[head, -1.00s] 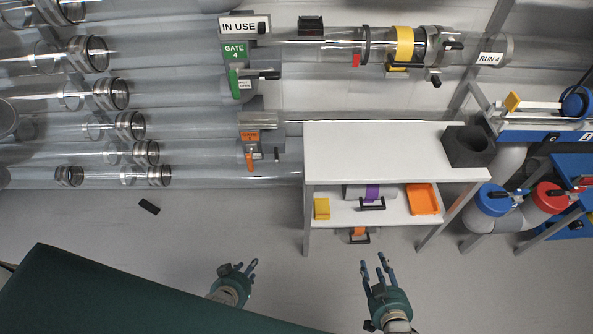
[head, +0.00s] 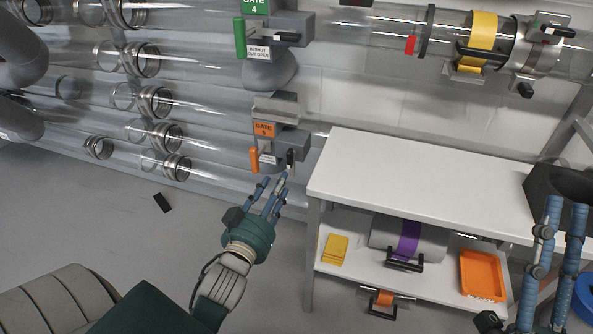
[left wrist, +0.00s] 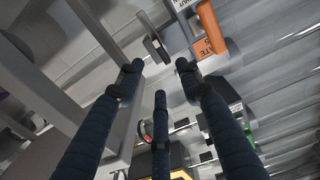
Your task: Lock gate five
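Gate five (head: 264,129) has an orange label and a grey housing on a clear tube, left of the white table. An orange handle (head: 254,160) hangs down at its left. A small black-tipped part (head: 290,157) stands at its right. My left gripper (head: 270,190) is open and empty just below the gate, its fingertips close to the black-tipped part; contact cannot be told. In the left wrist view, the orange label (left wrist: 208,28) and a dark latch-like piece (left wrist: 156,46) lie beyond the spread fingers (left wrist: 158,78). My right gripper (head: 565,215) is open and empty at the right edge.
Gate four (head: 256,6) with a green handle (head: 239,37) is above gate five. The white table (head: 420,180) stands right of the gate; its lower shelf holds an orange tray (head: 482,276) and yellow pieces (head: 335,249). A black piece (head: 162,202) lies on the floor.

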